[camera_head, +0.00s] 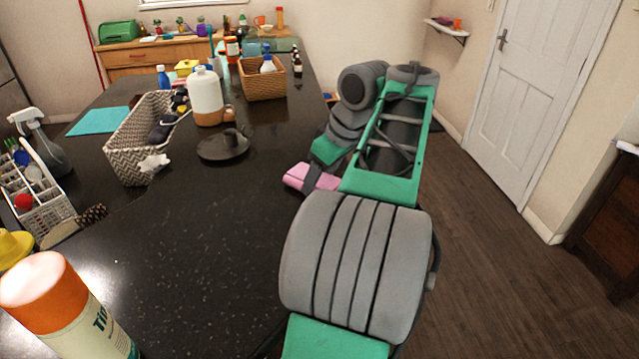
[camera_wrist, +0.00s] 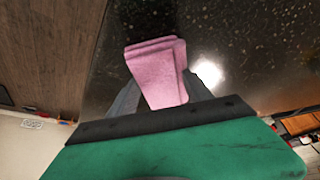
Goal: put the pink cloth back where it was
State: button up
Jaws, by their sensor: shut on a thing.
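The pink cloth (camera_head: 298,176) is a folded piece at the right edge of the dark countertop in the head view, partly hidden by my arm. In the wrist view the cloth (camera_wrist: 157,72) lies between the fingers of my gripper (camera_wrist: 165,98) and sticks out past them. My gripper is shut on the cloth. In the head view a dark part of the gripper (camera_head: 312,177) crosses the cloth. I cannot tell whether the cloth touches the countertop.
The dark countertop (camera_head: 200,240) is clear in front. A black candle holder (camera_head: 224,145), white-and-tan jug (camera_head: 206,98), patterned basket (camera_head: 125,150) and wicker basket (camera_head: 262,82) stand farther back. An orange-capped can (camera_head: 60,305) is at front left. Wooden floor (camera_head: 480,220) lies to the right.

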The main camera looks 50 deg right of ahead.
jog(key=o, duration=0.9)
jog(key=shift+f, duration=0.15)
jog(key=shift+c, duration=0.2)
jog(key=o, duration=0.5)
jog(key=shift+c, duration=0.2)
jog(key=shift+r, duration=0.45)
jog(key=p+v, duration=0.6)
jog(key=v, duration=0.5)
jog(key=shift+s+r+p, duration=0.15)
jog(key=shift+r+p, duration=0.1)
jog(key=shift+p, duration=0.1)
jog(key=shift+a, duration=0.1)
